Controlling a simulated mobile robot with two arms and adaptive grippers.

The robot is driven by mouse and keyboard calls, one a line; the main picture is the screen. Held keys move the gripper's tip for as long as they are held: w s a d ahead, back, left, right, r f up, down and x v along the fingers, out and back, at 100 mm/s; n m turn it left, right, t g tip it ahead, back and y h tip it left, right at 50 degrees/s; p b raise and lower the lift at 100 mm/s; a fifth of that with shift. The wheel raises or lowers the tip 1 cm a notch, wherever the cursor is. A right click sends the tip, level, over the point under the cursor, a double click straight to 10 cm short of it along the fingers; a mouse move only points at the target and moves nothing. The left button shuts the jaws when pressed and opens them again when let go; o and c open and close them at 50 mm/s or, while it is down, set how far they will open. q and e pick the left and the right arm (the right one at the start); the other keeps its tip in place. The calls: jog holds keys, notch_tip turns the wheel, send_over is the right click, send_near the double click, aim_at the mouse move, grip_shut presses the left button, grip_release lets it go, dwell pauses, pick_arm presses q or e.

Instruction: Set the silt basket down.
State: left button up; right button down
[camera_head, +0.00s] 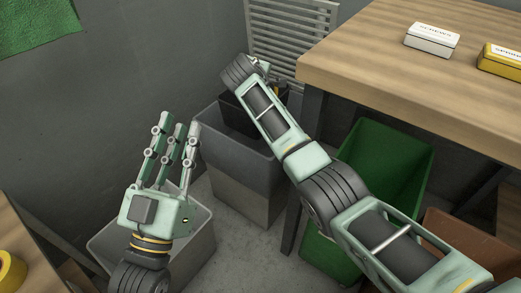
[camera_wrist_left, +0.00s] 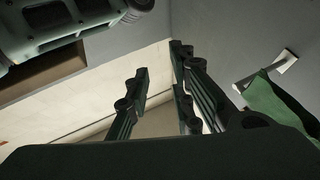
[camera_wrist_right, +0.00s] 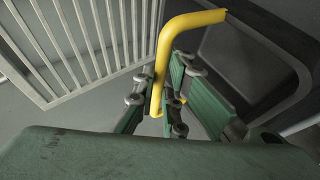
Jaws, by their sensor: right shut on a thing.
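The silt basket is a dark box with a yellow handle (camera_wrist_right: 165,50); its dark wall (camera_wrist_right: 262,50) fills the upper right of the right wrist view. My right gripper (camera_wrist_right: 172,100) is shut on the handle. In the head view the dark basket (camera_head: 236,112) shows partly at the top of the tall grey bin (camera_head: 222,140), mostly hidden by my right arm; I cannot tell whether it touches the bin. My left gripper (camera_head: 172,138) is open and empty, its fingers pointing up, above a lower grey bin (camera_head: 203,235).
A white slatted rack (camera_head: 285,35) leans at the back wall. A wooden table (camera_head: 400,65) at the right carries a white tin (camera_head: 432,39) and a yellow tin (camera_head: 502,58). A green bin (camera_head: 385,160) and a brown bin (camera_head: 455,245) stand beneath it.

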pick_arm(q)
jog(key=shift+w, duration=0.15)
pick_arm(e)
jog(key=shift+w+f, duration=0.15)
jog(key=shift+w, duration=0.05)
